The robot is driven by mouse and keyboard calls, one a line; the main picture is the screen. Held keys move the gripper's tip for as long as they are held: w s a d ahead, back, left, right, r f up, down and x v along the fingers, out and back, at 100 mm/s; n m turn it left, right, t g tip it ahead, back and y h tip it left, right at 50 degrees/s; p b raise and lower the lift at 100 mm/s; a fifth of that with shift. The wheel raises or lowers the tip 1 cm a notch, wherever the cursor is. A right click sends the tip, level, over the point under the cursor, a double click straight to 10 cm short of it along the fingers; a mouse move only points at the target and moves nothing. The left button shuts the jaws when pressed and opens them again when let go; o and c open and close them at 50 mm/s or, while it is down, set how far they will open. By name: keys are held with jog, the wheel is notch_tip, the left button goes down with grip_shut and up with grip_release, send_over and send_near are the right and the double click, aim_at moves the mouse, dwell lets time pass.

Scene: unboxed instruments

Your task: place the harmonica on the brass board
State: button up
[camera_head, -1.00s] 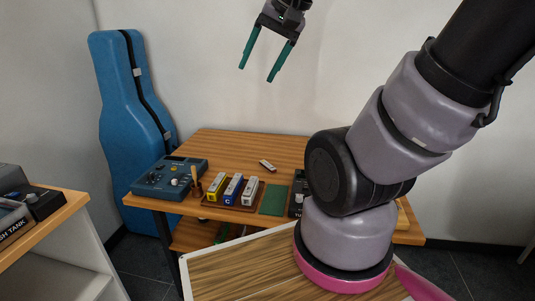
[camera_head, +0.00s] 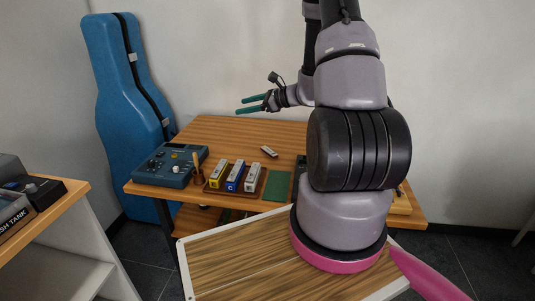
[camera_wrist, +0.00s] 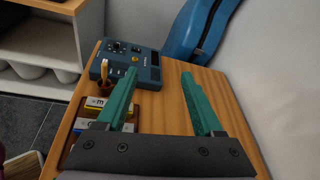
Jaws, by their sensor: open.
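A small pale bar with dark ends, likely the harmonica (camera_head: 269,151), lies on the wooden table behind a row of boxes. My gripper (camera_head: 239,105) is open and empty, pointing left in the air above the table's back part, apart from everything. In the wrist view my gripper's green fingers (camera_wrist: 160,73) are spread with bare table between them; the harmonica does not show there. I cannot make out a clearly brass board. A yellowish thing (camera_head: 401,203) at the table's right end is partly hidden by my arm.
Yellow (camera_head: 217,173), blue (camera_head: 235,176) and white (camera_head: 253,178) boxes stand on a brown tray beside a green mat (camera_head: 277,186). A blue-grey device (camera_head: 168,165) and wooden cup (camera_head: 197,175) are left. A blue instrument case (camera_head: 119,85) leans on the wall.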

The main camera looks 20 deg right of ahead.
jog(key=w+d+f+m+t+h, duration=0.25)
jog(key=d+f+m, duration=0.3)
jog(key=f, duration=0.35)
jog(key=m+t+h, duration=0.1)
jog(key=m+h, duration=0.4)
jog(key=h, duration=0.1)
send_near(267, 149)
jog(key=x, duration=0.3)
jog(key=shift+w+d+f+y, duration=0.1)
jog(key=shift+d+f+y, duration=0.05)
jog(key=shift+f+y, duration=0.15)
jog(key=shift+r+x, duration=0.2)
jog(key=shift+x, duration=2.75)
jog(key=shift+w, duration=0.1)
grip_shut()
